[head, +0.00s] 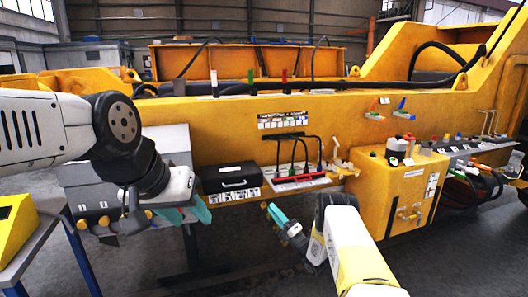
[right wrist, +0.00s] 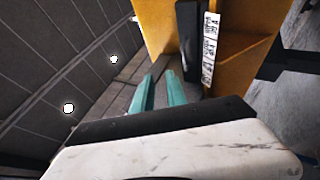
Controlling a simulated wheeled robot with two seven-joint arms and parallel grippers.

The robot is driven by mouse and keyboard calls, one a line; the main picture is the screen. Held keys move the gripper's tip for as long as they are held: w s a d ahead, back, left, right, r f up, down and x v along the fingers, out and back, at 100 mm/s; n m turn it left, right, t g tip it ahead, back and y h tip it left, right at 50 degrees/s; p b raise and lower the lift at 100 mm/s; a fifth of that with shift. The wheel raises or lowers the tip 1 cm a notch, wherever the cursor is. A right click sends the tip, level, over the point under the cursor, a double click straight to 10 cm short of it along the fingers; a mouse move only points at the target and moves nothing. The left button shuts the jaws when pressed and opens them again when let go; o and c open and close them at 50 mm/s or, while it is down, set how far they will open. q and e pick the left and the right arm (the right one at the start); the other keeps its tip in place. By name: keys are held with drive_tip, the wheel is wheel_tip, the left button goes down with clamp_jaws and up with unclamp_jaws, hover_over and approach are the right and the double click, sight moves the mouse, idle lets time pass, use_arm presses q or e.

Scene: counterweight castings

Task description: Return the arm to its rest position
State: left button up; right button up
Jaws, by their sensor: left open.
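My left arm comes in from the left, and its gripper (head: 188,213) hangs low in front of a grey cabinet. Its two teal fingers are spread apart with nothing seen between them. My right gripper (head: 271,208) is at the lower middle, pointing up and left, below the shelf and in front of the yellow machine. In the right wrist view, its two teal fingers (right wrist: 160,90) are a short gap apart and look empty. Neither gripper visibly holds anything.
A black case (head: 230,178) and a red rack (head: 300,182) with black hooks sit on the yellow machine's ledge. A yellow cabinet (head: 385,205) stands right of my right arm. A blue-framed table (head: 45,245) is at lower left. Open floor lies between them.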

drive_tip(key=w+d+r+m+h, duration=0.2)
drive_tip(key=w+r+m+h, duration=0.15)
drive_tip(key=r, duration=0.45)
drive_tip(key=w+d+r+m+h, duration=0.25)
drive_tip(key=w+r+h, duration=0.2)
drive_tip(key=r, duration=0.25)
drive_tip(key=s+d+r+m+g+h, duration=0.1)
drive_tip(key=s+d+r+m+h, duration=0.2)
drive_tip(key=r+m, duration=0.3)
drive_tip(key=s+d+r+m+h, duration=0.2)
drive_tip(key=d+r+m+h, duration=0.15)
drive_tip(key=r, duration=0.55)
drive_tip(key=s+d+r+m+g, duration=0.1)
drive_tip(key=s+r+m+g, duration=0.1)
drive_tip(key=s, duration=0.4)
drive_tip(key=s+d+r+m+g, duration=0.1)
drive_tip(key=s+r+m, duration=0.15)
drive_tip(key=s, duration=0.35)
drive_tip(key=s+a+f+m+g, duration=0.1)
drive_tip(key=s+m+g, duration=0.1)
drive_tip(key=s, duration=0.9)
drive_tip(key=s+a+f+m+g, duration=0.1)
drive_tip(key=s+f+m+g, duration=0.1)
drive_tip(key=s, duration=1)
drive_tip(key=s+a+f+m+g, duration=0.1)
drive_tip(key=s+m+g, duration=0.2)
drive_tip(key=s, duration=0.9)
drive_tip(key=shift+f+m, duration=0.4)
drive_tip(key=shift+m, duration=0.4)
drive_tip(key=shift+s, duration=0.1)
